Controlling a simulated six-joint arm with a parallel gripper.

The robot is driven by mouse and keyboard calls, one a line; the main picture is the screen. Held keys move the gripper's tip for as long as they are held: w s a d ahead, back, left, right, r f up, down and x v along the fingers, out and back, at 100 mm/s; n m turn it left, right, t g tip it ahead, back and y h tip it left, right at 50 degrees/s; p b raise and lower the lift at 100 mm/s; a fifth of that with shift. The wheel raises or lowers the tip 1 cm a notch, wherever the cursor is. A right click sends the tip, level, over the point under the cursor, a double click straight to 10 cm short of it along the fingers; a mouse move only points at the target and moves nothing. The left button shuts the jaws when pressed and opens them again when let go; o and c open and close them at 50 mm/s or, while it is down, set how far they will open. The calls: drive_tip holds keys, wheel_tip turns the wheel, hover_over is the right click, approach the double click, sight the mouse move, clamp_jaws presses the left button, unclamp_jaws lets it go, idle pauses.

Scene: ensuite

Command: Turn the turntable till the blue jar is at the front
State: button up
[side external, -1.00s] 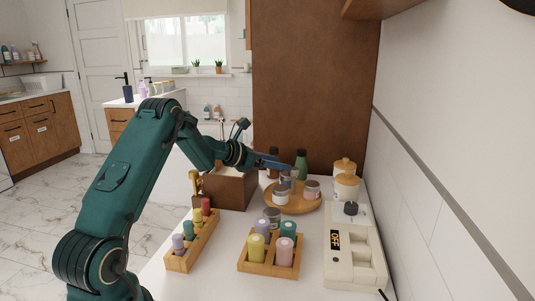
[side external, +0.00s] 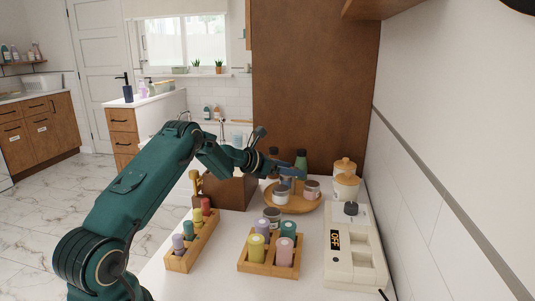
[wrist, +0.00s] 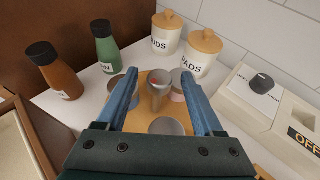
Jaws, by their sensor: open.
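The turntable (side external: 298,208) is a round wooden disc on the counter, also under my gripper in the wrist view (wrist: 150,121). A white jar (side external: 280,194) stands at its near left and a pinkish jar (side external: 312,189) at its right, both with grey lids. In the wrist view, a grey upright post (wrist: 158,88) stands mid-disc, with grey-lidded jars around it, one of them nearest me (wrist: 167,128).
Brown (wrist: 54,70) and green (wrist: 105,45) bottles stand behind the turntable, and two lidded canisters (side external: 345,180) at its right.

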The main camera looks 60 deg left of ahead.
clamp_jaws()
idle(1.3)
